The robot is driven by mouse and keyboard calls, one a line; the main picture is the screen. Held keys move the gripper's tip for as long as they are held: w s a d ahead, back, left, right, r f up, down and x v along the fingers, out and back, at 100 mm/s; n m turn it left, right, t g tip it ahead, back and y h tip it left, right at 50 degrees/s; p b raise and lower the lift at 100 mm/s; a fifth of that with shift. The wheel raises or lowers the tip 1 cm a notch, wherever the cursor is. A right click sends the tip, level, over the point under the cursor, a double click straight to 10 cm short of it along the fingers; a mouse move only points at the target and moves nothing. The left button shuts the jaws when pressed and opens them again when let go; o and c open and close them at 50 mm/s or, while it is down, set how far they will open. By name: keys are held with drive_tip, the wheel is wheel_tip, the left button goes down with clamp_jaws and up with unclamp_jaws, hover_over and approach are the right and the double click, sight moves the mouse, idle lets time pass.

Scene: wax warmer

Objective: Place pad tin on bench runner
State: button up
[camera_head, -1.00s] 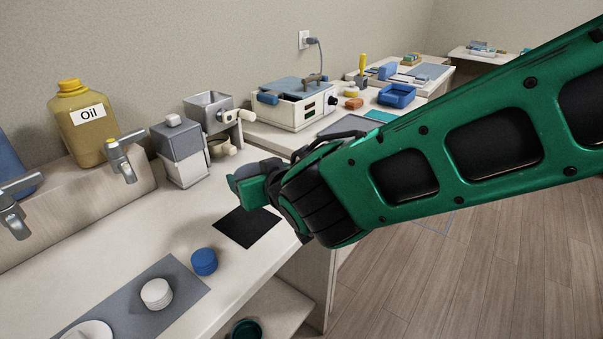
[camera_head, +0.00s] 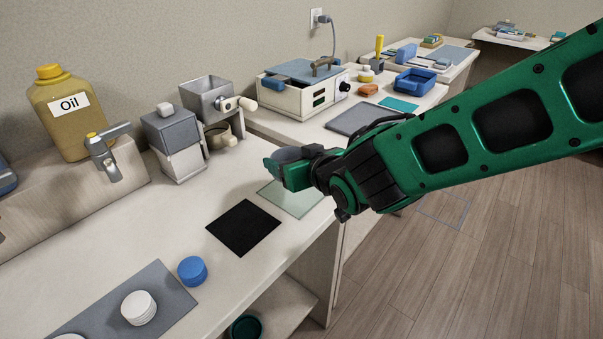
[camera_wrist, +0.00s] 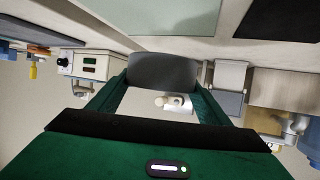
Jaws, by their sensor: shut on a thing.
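My gripper (camera_head: 290,170) is shut on a dark grey rounded thing (camera_wrist: 163,70), which appears to be the pad tin. Its grey edge (camera_head: 288,154) shows between the fingers in the head view, the rest hidden by them. The gripper is above the bench, over or near a pale green mat (camera_head: 298,203); its exact height is unclear. A long grey mat (camera_head: 180,295) at the lower left looks like the bench runner. A stack of white discs (camera_head: 139,308) stands on it, and a blue round stack (camera_head: 192,270) is at its right edge.
A black mat (camera_head: 243,228) lies bare between the grey and pale green mats. Behind are an oil jug (camera_head: 72,115), a tap (camera_head: 104,155), a grey-lidded box (camera_head: 172,140) and a metal hopper (camera_head: 210,97). A wax warmer (camera_head: 300,90) stands further back.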

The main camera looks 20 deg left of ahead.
drive_tip(key=shift+w+d+f, duration=0.75)
drive_tip(key=shift+w, duration=0.2)
drive_tip(key=shift+f, duration=2)
drive_tip(key=o, duration=1.1)
drive_tip(key=shift+f, duration=0.1)
drive_tip(key=shift+s+d+r, duration=0.1)
drive_tip(key=shift+d+r, duration=0.05)
drive_tip(key=shift+r, duration=0.1)
drive_tip(key=v, duration=1.1)
drive_tip(key=shift+s+d+r, duration=0.15)
drive_tip(key=shift+d, duration=0.05)
